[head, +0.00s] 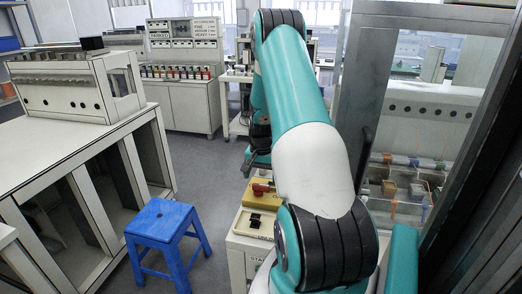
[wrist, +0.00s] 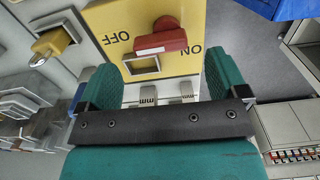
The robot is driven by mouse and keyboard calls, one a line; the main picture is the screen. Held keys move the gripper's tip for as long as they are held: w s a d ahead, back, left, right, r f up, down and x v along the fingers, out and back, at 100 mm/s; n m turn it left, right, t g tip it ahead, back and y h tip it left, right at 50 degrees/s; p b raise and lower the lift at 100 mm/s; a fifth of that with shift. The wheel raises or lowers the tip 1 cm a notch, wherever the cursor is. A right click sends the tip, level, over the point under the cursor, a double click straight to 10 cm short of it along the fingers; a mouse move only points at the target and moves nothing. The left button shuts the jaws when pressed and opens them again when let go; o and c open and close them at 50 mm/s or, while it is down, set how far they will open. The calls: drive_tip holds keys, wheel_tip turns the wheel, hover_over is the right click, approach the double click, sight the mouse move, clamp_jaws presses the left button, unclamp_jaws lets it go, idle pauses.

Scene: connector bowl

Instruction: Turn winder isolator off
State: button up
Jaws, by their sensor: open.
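The winder isolator is a red handle (wrist: 160,42) on a yellow plate (wrist: 105,18), with OFF and ON lettered upside down in the wrist view. The bar of the handle lies roughly across the plate, between the OFF word on the left and the ON word on the right. I cannot tell for certain which setting it is at. In the head view the red handle (head: 263,188) is on top of a pale cabinet. My gripper (wrist: 159,80) is open and empty, its teal fingers apart, with the handle beyond the gap. No contact shows.
A yellow-bodied fitting (wrist: 52,42) sits left of the plate in the wrist view. In the head view, black switches (head: 254,221) are in front of the handle. A blue stool (head: 165,222) stands on the floor at left, and a glazed metal frame (head: 440,20) is at right.

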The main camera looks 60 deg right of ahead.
sight(261, 184)
wheel_tip(261, 184, up, 14)
drive_tip(key=b, duration=0.1)
drive_tip(key=shift+f, duration=0.2)
idle(0.4)
